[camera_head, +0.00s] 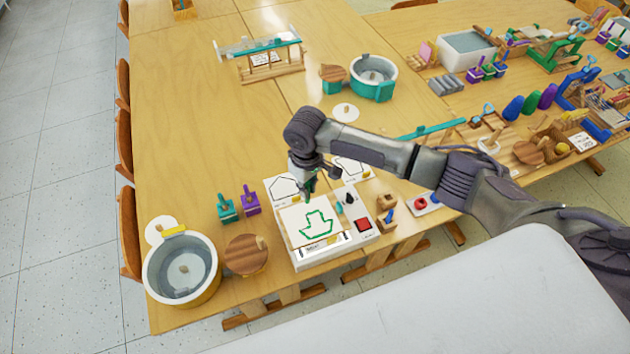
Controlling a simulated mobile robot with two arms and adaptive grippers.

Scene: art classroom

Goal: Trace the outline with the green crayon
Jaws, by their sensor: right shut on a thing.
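A white sheet (298,219) with a boat-like outline (317,227) lies on a light board near the table's front edge. The visible lines of the outline are green. My right gripper (307,193) is above the sheet's upper part, beyond the outline, and points down. It is shut on the green crayon, of which only a little dark green shows between the fingers. I cannot tell whether the tip touches the paper. My left gripper is not in view.
Two more sheets with black outlines (284,188) lie behind. The table's left middle is clear.

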